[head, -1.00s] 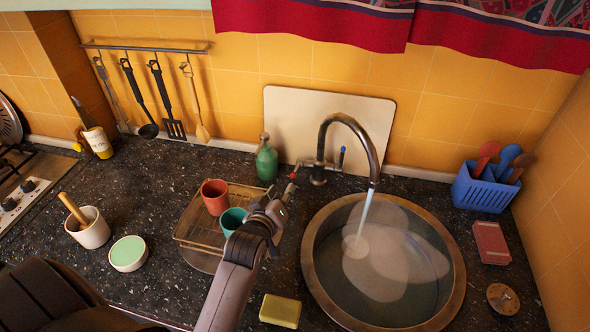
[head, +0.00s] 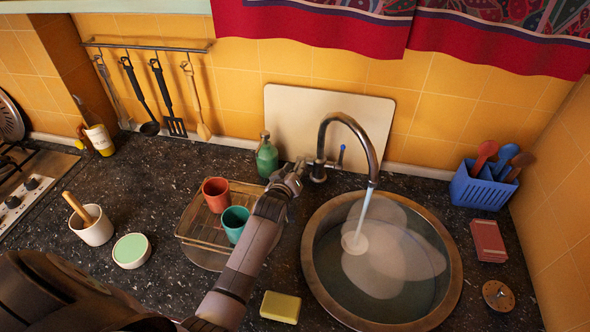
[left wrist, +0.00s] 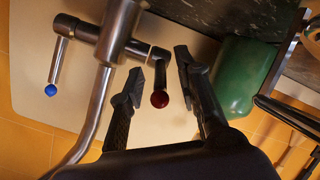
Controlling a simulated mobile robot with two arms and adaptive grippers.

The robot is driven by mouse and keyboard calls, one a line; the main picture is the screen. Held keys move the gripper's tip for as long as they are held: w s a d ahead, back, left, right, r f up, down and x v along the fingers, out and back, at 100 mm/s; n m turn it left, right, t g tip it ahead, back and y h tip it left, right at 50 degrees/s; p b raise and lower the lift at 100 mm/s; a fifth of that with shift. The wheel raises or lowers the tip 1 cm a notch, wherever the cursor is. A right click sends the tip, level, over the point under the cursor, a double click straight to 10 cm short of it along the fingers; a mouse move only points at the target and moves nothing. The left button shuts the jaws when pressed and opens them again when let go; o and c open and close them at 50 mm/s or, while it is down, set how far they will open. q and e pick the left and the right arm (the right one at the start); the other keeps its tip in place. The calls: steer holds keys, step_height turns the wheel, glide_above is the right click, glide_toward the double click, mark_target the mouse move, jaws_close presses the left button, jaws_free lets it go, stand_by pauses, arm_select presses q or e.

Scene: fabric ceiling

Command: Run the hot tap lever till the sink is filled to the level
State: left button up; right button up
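The tap (head: 362,142) stands behind the round metal sink (head: 308,262), and a stream of water (head: 361,216) runs from its spout. Water (head: 385,300) lies in the sink, below the rim. The hot lever with its red knob (left wrist: 160,99) shows in the left wrist view; my gripper hides it in the head view. The blue-tipped lever (head: 341,156) is on the tap's other side, also in the left wrist view (left wrist: 51,89). My left gripper (head: 296,173) is open at the tap, its fingertips (left wrist: 158,72) apart on either side of the red-knobbed lever. My right gripper is not in view.
A green bottle (head: 267,158) stands close beside my left gripper. A rack (head: 196,229) with a red cup (head: 216,194) and a teal cup (head: 235,223) lies by my left arm. A yellow sponge (head: 280,307) is left of the sink; a blue utensil basket (head: 480,191) is right of it.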

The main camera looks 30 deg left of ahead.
arm_select(q)
jaws_close()
stand_by(0.3)
stand_by(0.6)
